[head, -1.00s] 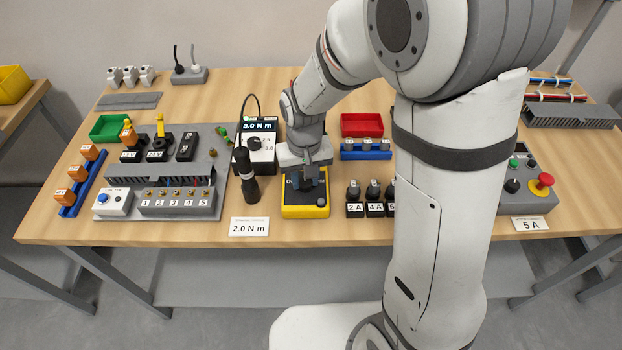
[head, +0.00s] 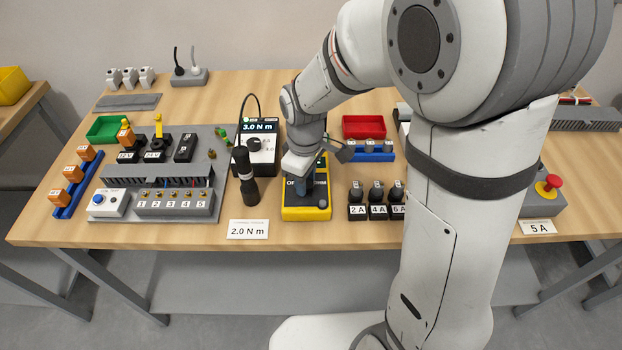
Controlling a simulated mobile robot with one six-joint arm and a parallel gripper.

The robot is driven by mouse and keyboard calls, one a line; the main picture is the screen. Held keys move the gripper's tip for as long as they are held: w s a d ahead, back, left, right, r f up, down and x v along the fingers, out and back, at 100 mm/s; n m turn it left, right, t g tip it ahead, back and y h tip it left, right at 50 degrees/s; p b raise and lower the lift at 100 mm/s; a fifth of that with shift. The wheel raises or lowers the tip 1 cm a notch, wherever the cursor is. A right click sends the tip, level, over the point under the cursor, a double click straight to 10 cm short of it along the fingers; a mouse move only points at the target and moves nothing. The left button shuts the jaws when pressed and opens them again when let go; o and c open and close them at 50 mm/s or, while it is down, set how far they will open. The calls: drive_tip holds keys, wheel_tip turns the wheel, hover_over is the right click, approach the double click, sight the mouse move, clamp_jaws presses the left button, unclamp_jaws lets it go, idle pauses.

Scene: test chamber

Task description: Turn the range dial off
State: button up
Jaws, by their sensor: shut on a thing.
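The yellow-edged meter (head: 305,214) with a dark face stands near the front middle of the table. My gripper (head: 305,187) reaches down over its face from above, and is shut on the range dial. The dial itself is mostly hidden behind the fingers, so I cannot tell where its pointer stands. Part of a white label, reading like "OF", shows on the face just left of the fingers.
A black screwdriver-like tool (head: 246,176) stands close to the meter's left, before a display unit (head: 258,127) reading 3.0 N m. Several black fuse blocks (head: 376,211) stand close on the right. A 2.0 N m card (head: 248,229) lies front left.

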drive_tip(key=shift+s+d+f+n, duration=0.15)
drive_tip(key=shift+s+n, duration=0.05)
drive_tip(key=shift+n, duration=0.3)
drive_tip(key=o, duration=1)
drive_tip(key=shift+w, duration=0.1)
drive_tip(key=shift+r, duration=0.2)
wheel_tip(320, 180, up, 8)
drive_tip(key=shift+f, duration=0.15)
